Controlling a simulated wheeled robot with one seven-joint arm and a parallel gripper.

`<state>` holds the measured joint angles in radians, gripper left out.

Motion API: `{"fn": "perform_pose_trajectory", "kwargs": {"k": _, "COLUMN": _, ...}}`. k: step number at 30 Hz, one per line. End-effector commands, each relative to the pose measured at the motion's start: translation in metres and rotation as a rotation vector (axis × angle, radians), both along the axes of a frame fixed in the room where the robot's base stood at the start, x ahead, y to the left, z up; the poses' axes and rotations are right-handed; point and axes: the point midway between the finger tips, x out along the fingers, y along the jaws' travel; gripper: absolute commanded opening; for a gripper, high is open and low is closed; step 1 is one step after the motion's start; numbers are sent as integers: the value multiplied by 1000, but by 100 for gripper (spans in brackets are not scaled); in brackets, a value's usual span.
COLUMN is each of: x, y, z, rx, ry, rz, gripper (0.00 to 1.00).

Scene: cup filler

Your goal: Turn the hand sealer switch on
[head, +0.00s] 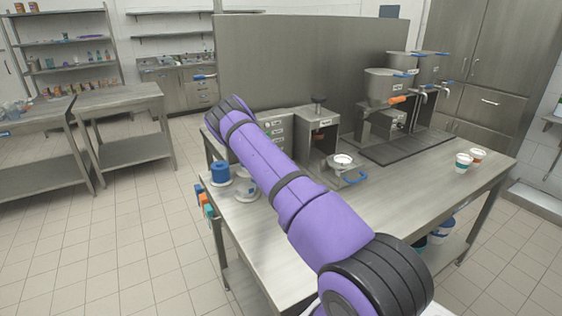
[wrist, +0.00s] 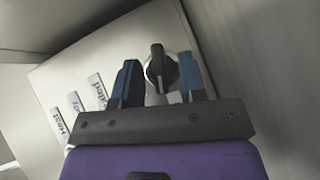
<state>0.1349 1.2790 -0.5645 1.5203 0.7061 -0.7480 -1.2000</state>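The hand sealer (head: 318,135) is a grey metal machine on the steel table, with a dark knob on its top post. A light control panel (wrist: 70,80) fills the wrist view, with a black rotary switch (wrist: 157,66) and several labels, one reading "Heat". The panel also shows partly in the head view (head: 278,128), behind my arm. My gripper (wrist: 160,85) has its two blue-grey fingers apart, one on each side of the switch. I cannot tell whether they touch it. In the head view my arm hides the gripper.
Filler hoppers (head: 388,85) stand to the right. Two paper cups (head: 463,162) are at the table's right. A blue roll (head: 220,173) is at the left edge. The front of the tabletop is clear.

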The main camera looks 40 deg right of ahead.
Motion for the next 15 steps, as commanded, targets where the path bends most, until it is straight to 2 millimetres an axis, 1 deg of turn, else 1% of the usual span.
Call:
{"fn": "perform_pose_trajectory", "kwargs": {"k": 4, "x": 0, "y": 0, "z": 0, "rx": 0, "ry": 0, "rz": 0, "gripper": 38}}
{"fn": "perform_pose_trajectory", "kwargs": {"k": 5, "x": 0, "y": 0, "z": 0, "rx": 0, "ry": 0, "rz": 0, "gripper": 36}}
{"fn": "perform_pose_trajectory", "kwargs": {"k": 6, "x": 0, "y": 0, "z": 0, "rx": 0, "ry": 0, "rz": 0, "gripper": 27}}
{"fn": "perform_pose_trajectory", "kwargs": {"k": 8, "x": 0, "y": 0, "z": 0, "rx": 0, "ry": 0, "rz": 0, "gripper": 13}}
{"fn": "perform_pose_trajectory", "kwargs": {"k": 9, "x": 0, "y": 0, "z": 0, "rx": 0, "ry": 0, "rz": 0, "gripper": 4}}
{"fn": "perform_pose_trajectory", "kwargs": {"k": 10, "x": 0, "y": 0, "z": 0, "rx": 0, "ry": 0, "rz": 0, "gripper": 0}}
{"fn": "perform_pose_trajectory", "kwargs": {"k": 15, "x": 0, "y": 0, "z": 0, "rx": 2, "ry": -1, "rz": 0, "gripper": 0}}
